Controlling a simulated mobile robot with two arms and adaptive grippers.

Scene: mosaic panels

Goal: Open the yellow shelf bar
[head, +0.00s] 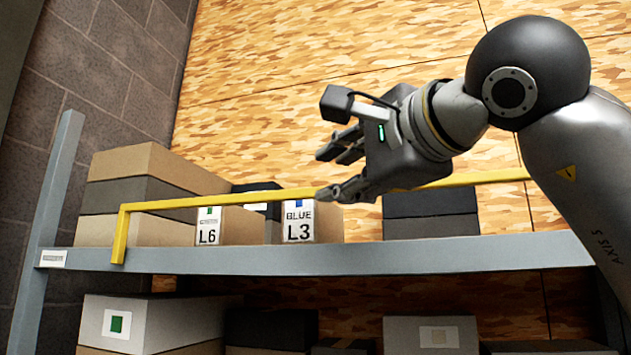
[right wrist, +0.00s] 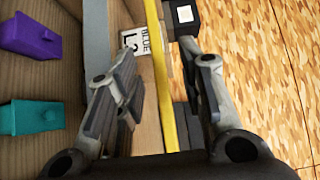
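The yellow shelf bar (head: 235,199) runs lengthwise across the front of the upper shelf, with its left end bent down to the shelf edge. My right gripper (head: 325,172) is at the middle of the bar, its fingers pointing left in the head view. In the right wrist view the fingers are spread apart, and the yellow bar (right wrist: 163,75) passes through the gap between them. The gripper (right wrist: 165,82) is open, and I see no finger closed on the bar. My arm hides part of the bar's right side. My left gripper is not in view.
The grey shelf beam (head: 330,258) lies below the bar. Boxes labelled L6 (head: 232,226) and L3 (head: 315,224) stand behind the bar. More boxes (head: 150,322) fill the lower level. Purple (right wrist: 30,35) and teal (right wrist: 28,118) objects show left in the wrist view.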

